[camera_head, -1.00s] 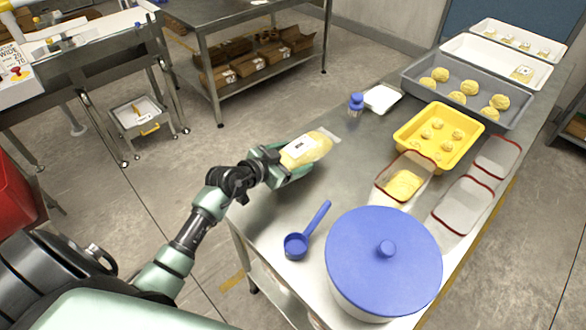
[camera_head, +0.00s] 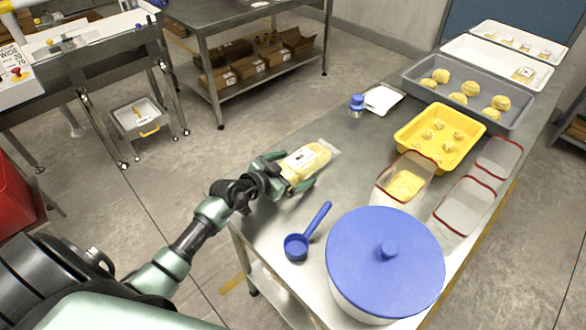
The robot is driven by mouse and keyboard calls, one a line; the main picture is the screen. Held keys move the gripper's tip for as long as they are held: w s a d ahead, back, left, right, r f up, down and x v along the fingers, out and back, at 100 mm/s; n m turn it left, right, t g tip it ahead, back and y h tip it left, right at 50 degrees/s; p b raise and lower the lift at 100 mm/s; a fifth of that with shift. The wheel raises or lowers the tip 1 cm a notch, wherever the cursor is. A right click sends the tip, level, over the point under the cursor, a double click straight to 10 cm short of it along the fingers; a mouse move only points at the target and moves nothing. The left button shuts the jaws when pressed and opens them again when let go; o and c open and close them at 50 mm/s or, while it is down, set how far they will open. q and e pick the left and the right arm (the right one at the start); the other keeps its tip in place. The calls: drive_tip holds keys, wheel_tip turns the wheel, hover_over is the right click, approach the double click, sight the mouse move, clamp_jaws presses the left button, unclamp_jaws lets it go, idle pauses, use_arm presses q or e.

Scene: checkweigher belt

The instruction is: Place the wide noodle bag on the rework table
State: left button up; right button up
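The wide noodle bag (camera_head: 308,158), clear with yellow noodles and a white label, lies on the left part of the steel table (camera_head: 345,184) in the head view. My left gripper (camera_head: 289,170) is at the bag's near left end. Its green fingers are spread on either side of that end, apart from each other, and the bag appears to rest on the table top. Part of the bag's near end is hidden by the gripper. My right gripper is not in view.
A blue scoop (camera_head: 297,246) and a large pot with a blue lid (camera_head: 385,262) stand nearer. A blue-capped bottle (camera_head: 356,105), a yellow tray (camera_head: 405,136), clear red-rimmed containers (camera_head: 462,205) and a grey dough tray (camera_head: 410,78) are to the right. Bare steel surrounds the bag.

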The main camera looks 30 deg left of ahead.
use_arm(q)
drive_tip(key=v, duration=1.2)
drive_tip(key=shift+r+p, duration=0.2)
drive_tip(key=shift+p, duration=0.1)
